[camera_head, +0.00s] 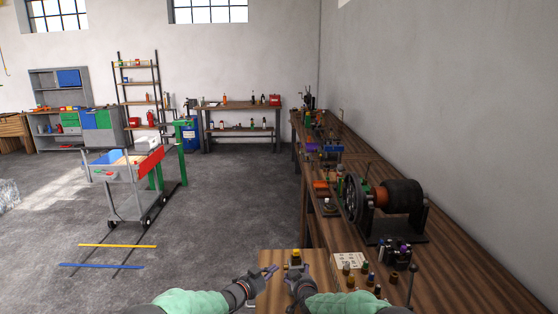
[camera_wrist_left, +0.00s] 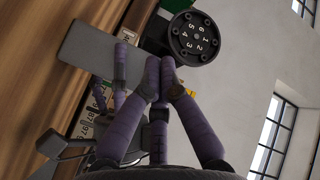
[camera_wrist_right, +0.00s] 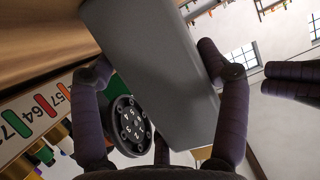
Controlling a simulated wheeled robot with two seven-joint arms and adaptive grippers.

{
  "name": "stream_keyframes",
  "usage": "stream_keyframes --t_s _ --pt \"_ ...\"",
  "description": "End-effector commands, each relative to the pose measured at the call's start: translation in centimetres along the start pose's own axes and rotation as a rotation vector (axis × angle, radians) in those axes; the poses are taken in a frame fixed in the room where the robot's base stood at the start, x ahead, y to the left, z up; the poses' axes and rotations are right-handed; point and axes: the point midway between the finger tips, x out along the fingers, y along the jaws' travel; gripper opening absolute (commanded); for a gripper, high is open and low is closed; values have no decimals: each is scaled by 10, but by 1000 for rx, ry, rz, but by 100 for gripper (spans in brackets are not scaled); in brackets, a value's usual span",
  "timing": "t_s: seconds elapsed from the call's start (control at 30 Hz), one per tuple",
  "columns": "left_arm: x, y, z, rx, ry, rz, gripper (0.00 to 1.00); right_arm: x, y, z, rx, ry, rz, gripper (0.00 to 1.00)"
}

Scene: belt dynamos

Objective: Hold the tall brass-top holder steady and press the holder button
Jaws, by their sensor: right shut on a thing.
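The tall holder (camera_head: 295,263) stands near the front edge of the bench, with a yellow brass-coloured top. My right gripper (camera_head: 298,279) is shut around it. In the right wrist view a large grey block, seemingly the holder's body (camera_wrist_right: 150,65), lies between the fingers; it also shows in the left wrist view (camera_wrist_left: 88,52). My left gripper (camera_head: 271,268) is just left of the holder, its fingertips together and apart from the holder. In the left wrist view the fingers (camera_wrist_left: 158,72) hold nothing visible. I cannot make out the holder button.
A black dial with numbers (camera_wrist_left: 193,38) shows beyond the fingers. A white card (camera_head: 350,261) and several small bottles stand right of the holder. A belt dynamo (camera_head: 402,194) is farther back on the bench. A cart (camera_head: 123,180) stands on the open floor at left.

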Motion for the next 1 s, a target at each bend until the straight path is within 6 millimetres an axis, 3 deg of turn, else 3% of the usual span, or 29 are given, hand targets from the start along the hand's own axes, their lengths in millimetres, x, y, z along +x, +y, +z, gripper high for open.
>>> stream_keyframes --t_s 0.3,1.0 --pt "11 8 -8 0 0 0 0 0 -1 5 -1 -9 -3 24" --pt "12 9 -9 0 0 0 0 0 -2 5 -2 -9 -4 24"
